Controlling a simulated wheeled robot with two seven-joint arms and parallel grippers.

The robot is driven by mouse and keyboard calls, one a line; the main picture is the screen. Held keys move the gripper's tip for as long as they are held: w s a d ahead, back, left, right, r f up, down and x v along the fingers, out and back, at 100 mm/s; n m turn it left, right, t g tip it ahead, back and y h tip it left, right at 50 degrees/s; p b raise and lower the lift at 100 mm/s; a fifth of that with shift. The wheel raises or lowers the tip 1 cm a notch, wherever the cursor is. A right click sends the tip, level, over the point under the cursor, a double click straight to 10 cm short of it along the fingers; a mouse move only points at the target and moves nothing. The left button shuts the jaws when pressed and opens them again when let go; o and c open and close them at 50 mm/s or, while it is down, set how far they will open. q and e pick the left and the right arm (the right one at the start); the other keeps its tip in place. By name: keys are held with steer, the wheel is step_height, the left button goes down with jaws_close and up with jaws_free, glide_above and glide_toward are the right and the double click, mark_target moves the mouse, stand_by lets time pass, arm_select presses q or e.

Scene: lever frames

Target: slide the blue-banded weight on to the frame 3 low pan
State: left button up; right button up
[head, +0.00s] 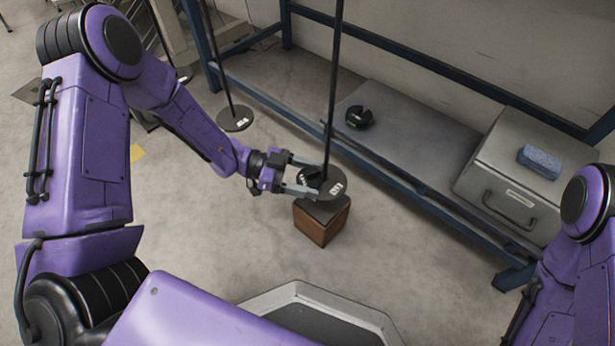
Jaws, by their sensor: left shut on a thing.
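My left gripper (307,178) reaches in from the left and is shut on a small dark weight (313,177) at the left side of a round dark pan. This pan (338,195) hangs on a black rod and has a white label, too small to read. The weight is partly hidden by the fingers; I can make out no blue band. It is over or against the pan's top near the rod; I cannot tell whether it rests there. Another dark slotted weight (358,117) sits on the grey bench shelf. My right gripper is not in view.
A wooden block (322,224) stands under the pan. A second rod-hung pan (235,120) is farther back at the left, near the floor. A grey shelf (425,140) carries a grey metal box (520,180) with a blue sponge-like block (540,162) on top. Blue frame rails run alongside.

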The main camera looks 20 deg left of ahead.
mark_target(318, 174)
arm_select(q)
steer(key=shift+w+d, duration=0.1)
steer(key=shift+d, duration=0.05)
steer(key=shift+w+d, duration=0.65)
steer(key=shift+w, duration=0.05)
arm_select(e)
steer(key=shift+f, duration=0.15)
arm_select(q)
steer(key=shift+w+d, duration=0.6)
steer(key=shift+f, duration=0.4)
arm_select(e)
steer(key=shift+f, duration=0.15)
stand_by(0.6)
arm_select(q)
steer(key=o, duration=1.3)
